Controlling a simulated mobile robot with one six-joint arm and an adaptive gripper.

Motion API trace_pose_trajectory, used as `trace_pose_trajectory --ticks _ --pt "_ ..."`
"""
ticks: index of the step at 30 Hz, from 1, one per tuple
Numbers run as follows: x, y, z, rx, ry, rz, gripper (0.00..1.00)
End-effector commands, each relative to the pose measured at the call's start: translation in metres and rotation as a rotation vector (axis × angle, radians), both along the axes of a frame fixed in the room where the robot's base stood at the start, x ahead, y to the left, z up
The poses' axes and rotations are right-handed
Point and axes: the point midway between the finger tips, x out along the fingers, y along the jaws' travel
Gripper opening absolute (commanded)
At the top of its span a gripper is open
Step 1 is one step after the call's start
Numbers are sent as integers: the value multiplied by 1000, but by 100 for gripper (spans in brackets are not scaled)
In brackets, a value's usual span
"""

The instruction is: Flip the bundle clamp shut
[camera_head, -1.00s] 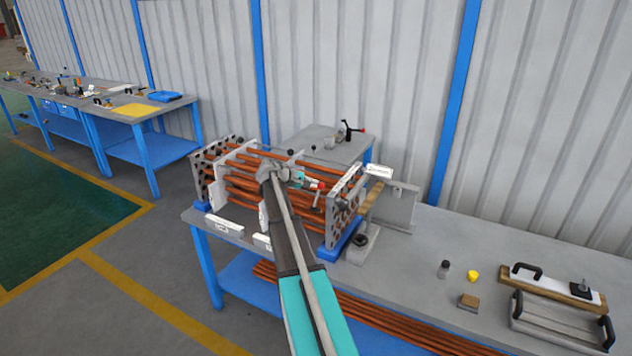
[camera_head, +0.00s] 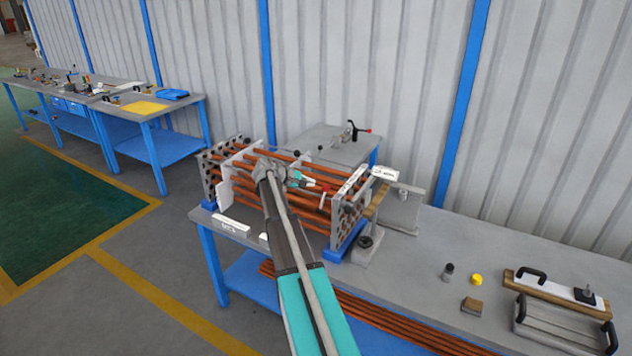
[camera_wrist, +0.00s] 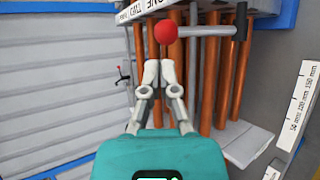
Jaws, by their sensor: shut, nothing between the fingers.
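The bundle clamp's handle appears to be the grey rod (camera_wrist: 205,31) with a red ball knob (camera_wrist: 166,32) in the wrist view. The rod lies across the copper tubes (camera_wrist: 220,85) and meets a black piece at its right end. The knob also shows in the head view (camera_head: 325,188), at the right part of the tube bundle. My gripper (camera_wrist: 160,68) is shut and empty, its tips just below the knob in the wrist picture. I cannot tell whether they touch it. In the head view, my arm hides part of the bundle and most of my gripper (camera_head: 311,182).
Perforated end plates (camera_head: 348,210) hold the bundle on a grey bench (camera_head: 430,260). A labelled edge (camera_wrist: 140,10) is close above the knob in the wrist view.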

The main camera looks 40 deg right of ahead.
Motion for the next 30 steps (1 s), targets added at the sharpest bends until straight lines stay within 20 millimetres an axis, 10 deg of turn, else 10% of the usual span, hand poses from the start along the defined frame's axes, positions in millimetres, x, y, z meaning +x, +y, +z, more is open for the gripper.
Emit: trace_pose_trajectory --ticks 18,30 --pt "18 70 50 -1 0 2 0" --pt "20 80 55 0 1 -1 0"
